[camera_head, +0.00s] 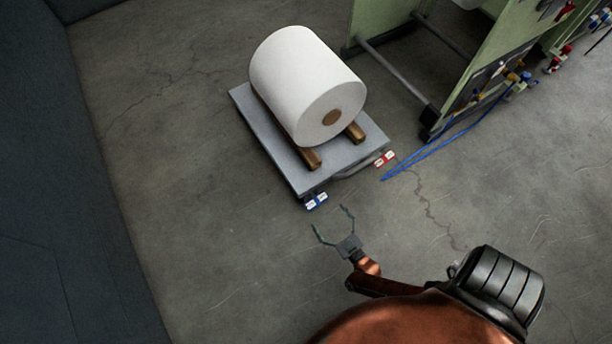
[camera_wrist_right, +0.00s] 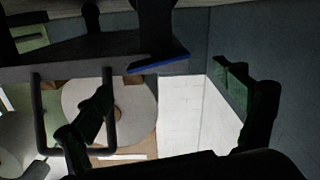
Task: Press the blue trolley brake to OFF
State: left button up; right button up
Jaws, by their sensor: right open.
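The blue trolley brake (camera_head: 316,201) is a small blue pedal with white labels, low at the near corner of the grey trolley (camera_head: 296,168). A blue edge (camera_wrist_right: 160,65), apparently the same brake, shows in the right wrist view. My right gripper (camera_head: 329,218) is open and empty, just in front of the blue brake and seemingly apart from it. Its two dark fingers are spread wide in the right wrist view (camera_wrist_right: 175,112). The label lettering is too small to read. My left gripper is not in view.
A red brake pedal (camera_head: 384,158) sits at the trolley's other near corner. A large white roll (camera_head: 295,75) rests on wooden bars on the trolley. A green machine frame (camera_head: 490,60) and blue hose (camera_head: 440,148) are at right. The floor in front is clear.

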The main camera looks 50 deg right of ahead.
aim_at(319, 201)
jog(key=x, duration=0.2)
jog(key=b+x, duration=0.1)
jog(key=x, duration=0.1)
jog(key=b+x, duration=0.1)
jog(key=x, duration=0.1)
jog(key=shift+w+d+f, duration=0.25)
jog(key=shift+w, duration=0.05)
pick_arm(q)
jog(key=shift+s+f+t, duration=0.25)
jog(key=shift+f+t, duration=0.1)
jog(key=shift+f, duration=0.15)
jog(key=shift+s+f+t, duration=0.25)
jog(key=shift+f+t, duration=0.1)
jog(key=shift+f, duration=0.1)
pick_arm(e)
jog(key=shift+w+d+r, duration=0.1)
jog(key=shift+w+d, duration=0.05)
jog(key=shift+w, duration=0.55)
jog(key=shift+c, duration=0.4)
jog(key=c, duration=1.1)
jog(key=m, duration=0.3)
jog(key=shift+s+d, duration=0.1)
jog(key=shift+d, duration=0.05)
jog(key=shift+d+m, duration=0.1)
jog(key=shift+m, duration=1.1)
